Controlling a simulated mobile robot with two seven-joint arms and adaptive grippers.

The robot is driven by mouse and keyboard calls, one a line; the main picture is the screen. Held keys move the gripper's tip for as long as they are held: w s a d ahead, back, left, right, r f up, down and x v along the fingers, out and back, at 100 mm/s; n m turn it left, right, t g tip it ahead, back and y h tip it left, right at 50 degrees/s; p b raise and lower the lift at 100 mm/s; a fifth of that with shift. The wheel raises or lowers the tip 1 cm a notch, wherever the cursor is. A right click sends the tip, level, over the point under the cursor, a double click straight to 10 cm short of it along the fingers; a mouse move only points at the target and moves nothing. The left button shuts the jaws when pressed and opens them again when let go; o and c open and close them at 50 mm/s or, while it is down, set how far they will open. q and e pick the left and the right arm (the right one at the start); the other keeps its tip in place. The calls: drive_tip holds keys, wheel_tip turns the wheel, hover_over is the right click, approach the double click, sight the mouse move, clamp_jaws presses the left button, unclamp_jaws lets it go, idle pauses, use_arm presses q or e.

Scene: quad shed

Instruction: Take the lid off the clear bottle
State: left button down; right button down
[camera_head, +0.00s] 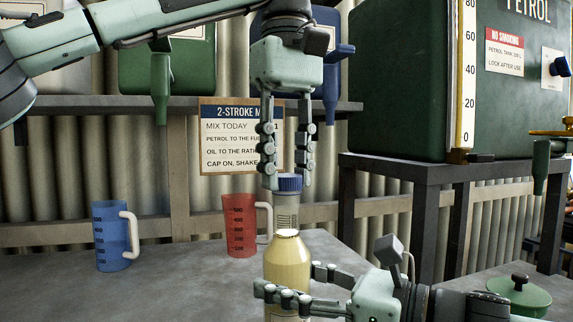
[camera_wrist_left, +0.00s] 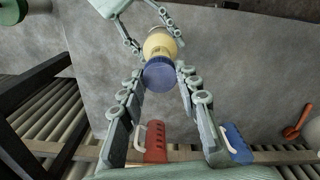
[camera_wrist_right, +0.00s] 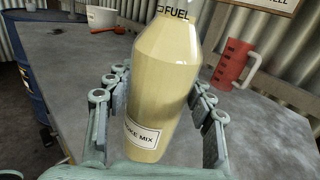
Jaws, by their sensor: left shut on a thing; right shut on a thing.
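The clear bottle (camera_head: 288,262) stands upright, filled with pale yellow liquid, with a label on its neck reading FUEL in the right wrist view (camera_wrist_right: 165,85). Its blue lid (camera_head: 289,183) sits at the top of the neck; it also shows in the left wrist view (camera_wrist_left: 159,74). My left gripper (camera_head: 288,184) points down from above and is shut on the lid, one finger on each side. My right gripper (camera_head: 286,279) comes in from the right and is shut around the bottle's body. The bottle's base is out of the head view.
A blue measuring jug (camera_head: 112,237) and a red one (camera_head: 240,225) stand on the grey bench at left and behind the bottle. A green lidded pot (camera_head: 519,294) is at right. A shelf and a large green petrol tank (camera_head: 410,80) are behind. The bench's front left is clear.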

use_arm(q)
drive_tip(key=n, duration=1.7)
drive_tip(key=shift+n, duration=0.4)
drive_tip(key=n, duration=0.7)
drive_tip(key=shift+n, duration=0.3)
drive_tip(key=n, duration=0.7)
drive_tip(key=shift+r, duration=0.1)
drive_tip(key=shift+n, duration=0.3)
drive_tip(key=shift+r, duration=0.1)
drive_tip(key=shift+r, duration=1)
